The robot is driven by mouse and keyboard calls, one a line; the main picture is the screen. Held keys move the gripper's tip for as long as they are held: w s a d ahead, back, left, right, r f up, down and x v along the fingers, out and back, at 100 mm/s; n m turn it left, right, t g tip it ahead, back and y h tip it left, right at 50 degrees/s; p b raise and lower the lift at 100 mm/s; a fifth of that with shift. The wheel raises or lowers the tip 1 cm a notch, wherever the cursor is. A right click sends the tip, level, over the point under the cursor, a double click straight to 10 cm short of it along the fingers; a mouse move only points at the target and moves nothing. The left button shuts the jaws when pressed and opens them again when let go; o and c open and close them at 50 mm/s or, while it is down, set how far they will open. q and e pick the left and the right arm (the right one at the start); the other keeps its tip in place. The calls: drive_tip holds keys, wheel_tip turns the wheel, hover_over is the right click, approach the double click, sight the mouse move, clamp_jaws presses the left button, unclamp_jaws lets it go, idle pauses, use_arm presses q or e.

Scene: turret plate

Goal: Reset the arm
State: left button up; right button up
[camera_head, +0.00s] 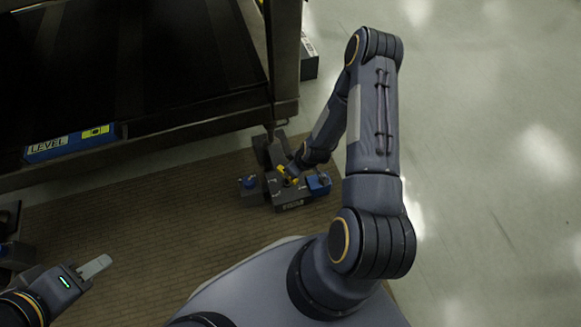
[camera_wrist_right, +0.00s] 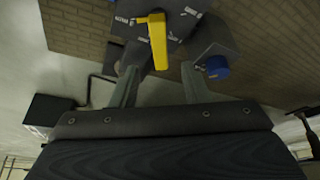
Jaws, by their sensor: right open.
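A dark grey labelled fixture (camera_head: 283,192) stands on the brown mat under the corner of the big machine. It carries a yellow lever arm (camera_head: 287,174), which shows large in the right wrist view (camera_wrist_right: 157,40). My right arm reaches over to it. My right gripper (camera_wrist_right: 160,84) is open, with its two fingers apart on either side of the lever's lower end; I cannot tell whether they touch it. My left gripper (camera_head: 95,268) is at the lower left, over the mat and away from the fixture. Whether its fingers are apart is unclear.
A blue knob (camera_head: 249,183) and a blue part (camera_head: 319,184) flank the fixture. The machine frame with a blue LEVEL label (camera_head: 70,143) fills the upper left. The brown mat (camera_head: 150,220) is clear in the middle, and bare floor (camera_head: 500,150) lies at the right.

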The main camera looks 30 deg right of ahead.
drive_tip(key=shift+s+r, duration=0.2)
drive_tip(key=shift+r, duration=0.3)
wheel_tip(320, 180, up, 25)
drive_tip(key=m, duration=0.2)
drive_tip(key=s+a+r+m+t+y, duration=0.1)
drive_tip(key=s+a+r, duration=0.3)
drive_tip(key=s+r, duration=0.45)
drive_tip(key=s+a+r+m+t+y, duration=0.15)
drive_tip(key=s+a+r, duration=0.25)
drive_tip(key=s+r, duration=0.45)
wheel_tip(320, 180, up, 32)
drive_tip(key=s+g+p, duration=0.1)
drive_tip(key=p, duration=3.3)
drive_tip(key=shift+s, duration=0.3)
drive_tip(key=shift+a+f, duration=0.1)
drive_tip(key=shift+f, duration=0.05)
